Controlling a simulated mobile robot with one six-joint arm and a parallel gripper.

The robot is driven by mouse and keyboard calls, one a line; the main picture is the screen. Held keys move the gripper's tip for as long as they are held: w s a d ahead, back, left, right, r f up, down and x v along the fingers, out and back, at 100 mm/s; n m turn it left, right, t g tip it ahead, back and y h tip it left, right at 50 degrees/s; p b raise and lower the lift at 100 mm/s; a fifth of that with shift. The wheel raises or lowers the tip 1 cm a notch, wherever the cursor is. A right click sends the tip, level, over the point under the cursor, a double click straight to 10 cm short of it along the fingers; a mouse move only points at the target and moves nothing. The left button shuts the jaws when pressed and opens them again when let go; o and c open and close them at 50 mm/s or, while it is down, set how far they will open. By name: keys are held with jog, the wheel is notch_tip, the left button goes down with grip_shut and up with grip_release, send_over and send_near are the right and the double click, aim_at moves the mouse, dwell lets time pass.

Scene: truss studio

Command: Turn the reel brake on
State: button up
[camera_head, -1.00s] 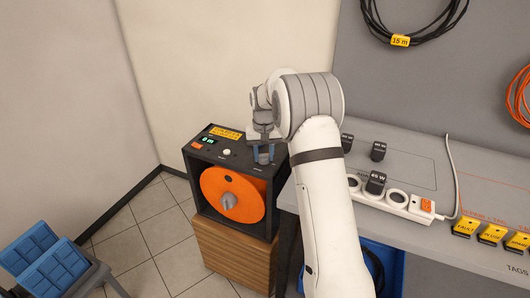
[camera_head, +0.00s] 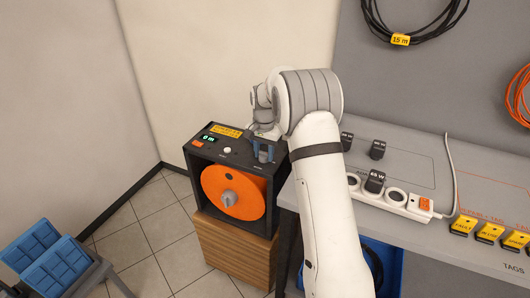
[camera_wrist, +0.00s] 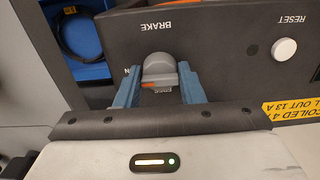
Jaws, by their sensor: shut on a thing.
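The reel brake knob (camera_wrist: 160,70) is a grey, rounded knob on the dark top panel, under the printed word BRAKE in the wrist view. My gripper (camera_wrist: 158,84) is shut on it, with one blue finger at each side. Orange shows under the knob, beside the partly covered word FREE; another label at the left is mostly hidden by a finger. In the head view, my gripper (camera_head: 264,151) is at the right side of the top of the dark reel box (camera_head: 215,150). The exact setting of the knob is unclear.
The orange reel (camera_head: 233,185) fills the box front, and the box stands on a wooden base (camera_head: 235,252). A white RESET button (camera_wrist: 284,49) is on the same panel. A bench (camera_head: 430,165) with a power strip (camera_head: 395,197) stands at the right.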

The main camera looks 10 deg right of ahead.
jog(key=shift+d, duration=0.1)
jog(key=o, duration=1)
jog(key=shift+r, duration=0.1)
notch_tip(320, 180, up, 8)
jog(key=shift+f, duration=0.2)
